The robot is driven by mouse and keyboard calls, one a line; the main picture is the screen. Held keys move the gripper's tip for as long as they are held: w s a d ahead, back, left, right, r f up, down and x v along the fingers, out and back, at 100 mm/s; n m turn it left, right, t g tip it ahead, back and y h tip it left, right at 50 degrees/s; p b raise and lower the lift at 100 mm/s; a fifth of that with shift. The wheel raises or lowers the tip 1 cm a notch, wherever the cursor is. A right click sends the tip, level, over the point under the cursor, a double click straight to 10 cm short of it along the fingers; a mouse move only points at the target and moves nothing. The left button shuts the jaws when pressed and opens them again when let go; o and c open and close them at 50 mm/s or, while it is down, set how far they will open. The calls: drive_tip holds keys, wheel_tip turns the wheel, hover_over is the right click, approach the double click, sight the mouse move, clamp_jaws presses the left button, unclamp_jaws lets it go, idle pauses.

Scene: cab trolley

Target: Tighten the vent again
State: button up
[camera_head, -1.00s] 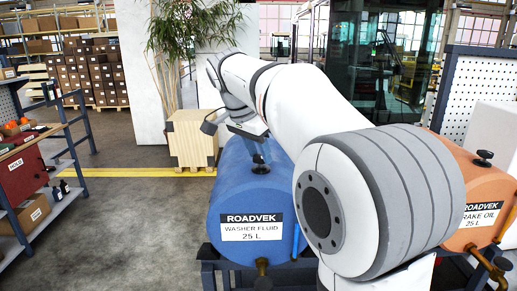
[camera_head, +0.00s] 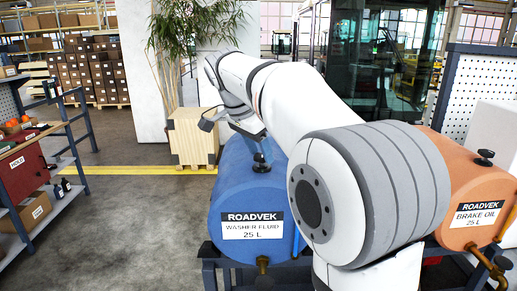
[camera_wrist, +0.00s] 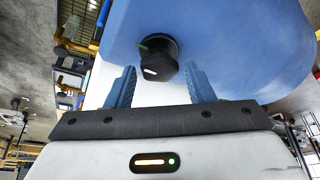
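The blue washer fluid drum (camera_head: 235,190) lies on its side in a dark rack, its label facing me. Its black vent knob (camera_head: 261,164) sits on top. In the wrist view the vent knob (camera_wrist: 158,62) stands on the blue drum (camera_wrist: 235,45), with a small white mark on it. My gripper (camera_head: 262,152) is right at the knob from above. In the wrist view my gripper (camera_wrist: 161,82) is open, its two blue fingers spread on either side of the knob with clear gaps. How deep the knob sits between them is hard to tell.
An orange brake oil drum (camera_head: 470,180) with its own black vent knob (camera_head: 485,158) lies to the right, partly behind my arm. A wooden crate (camera_head: 193,138) stands behind the blue drum. A shelf trolley (camera_head: 45,170) is at the left. The floor between is clear.

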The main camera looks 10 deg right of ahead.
drive_tip(key=shift+o, duration=0.8)
drive_tip(key=v, duration=0.7)
drive_tip(key=shift+r, duration=0.35)
drive_tip(key=shift+s+a, duration=0.1)
